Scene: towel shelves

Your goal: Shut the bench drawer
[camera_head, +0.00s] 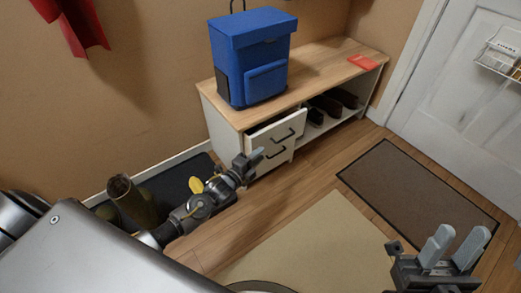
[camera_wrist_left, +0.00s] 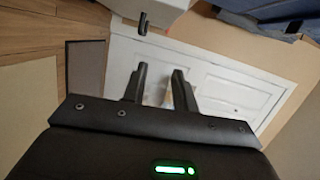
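The white bench (camera_head: 218,121) with a wooden top stands against the wall in the head view. Its upper drawer (camera_head: 262,138) with a black handle stands partly pulled out, and the dark gap behind its front shows. A lower drawer (camera_head: 265,164) sits below it and looks flush. My left gripper (camera_head: 248,161) is just in front of the drawers, at their left side; I cannot tell whether it touches. In the left wrist view its fingers (camera_wrist_left: 162,88) are apart and empty, with a white front and black handle (camera_wrist_left: 143,24) above them. My right gripper (camera_head: 455,247) is open and empty, far from the bench.
A blue backpack (camera_head: 252,58) and a red item (camera_head: 363,62) lie on the bench top. Shoes (camera_head: 331,106) stand in the open shelf. A boot (camera_head: 133,201) stands on a dark tray at left. A brown doormat (camera_head: 418,190) and beige rug (camera_head: 310,245) cover the floor.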

